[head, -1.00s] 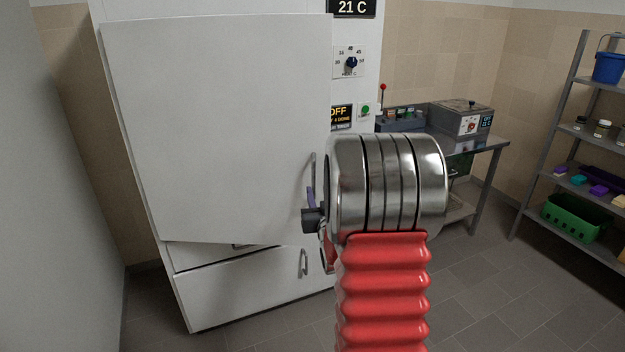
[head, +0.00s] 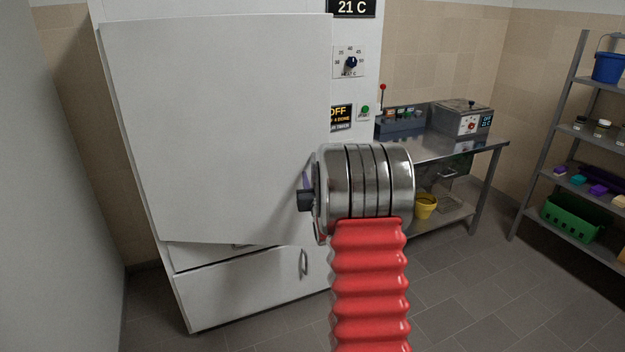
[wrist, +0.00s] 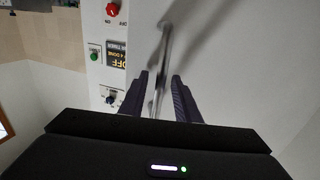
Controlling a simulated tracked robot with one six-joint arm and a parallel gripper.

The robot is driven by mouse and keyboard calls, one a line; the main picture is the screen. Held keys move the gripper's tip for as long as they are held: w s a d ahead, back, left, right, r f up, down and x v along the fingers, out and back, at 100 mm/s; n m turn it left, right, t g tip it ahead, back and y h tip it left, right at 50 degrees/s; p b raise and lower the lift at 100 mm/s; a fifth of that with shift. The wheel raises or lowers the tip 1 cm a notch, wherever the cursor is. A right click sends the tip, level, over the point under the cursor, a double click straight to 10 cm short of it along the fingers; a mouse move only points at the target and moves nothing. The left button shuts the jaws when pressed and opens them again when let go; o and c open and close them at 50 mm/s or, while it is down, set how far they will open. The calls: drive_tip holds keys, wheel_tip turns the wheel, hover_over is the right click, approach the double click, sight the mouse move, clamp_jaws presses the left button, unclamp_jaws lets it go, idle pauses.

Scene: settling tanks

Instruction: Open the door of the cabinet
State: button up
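A gap shows between the fingers and the handle, so the gripper is open. In the head view my gripper (head: 305,186) is largely hidden by my wrist.
Below the door is a white drawer front with its own handle (head: 303,262). A metal table (head: 450,147) and a shelf rack (head: 548,135) stand further right. Grey floor is clear in front.

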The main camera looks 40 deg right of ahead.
clamp_jaws()
idle(0.4)
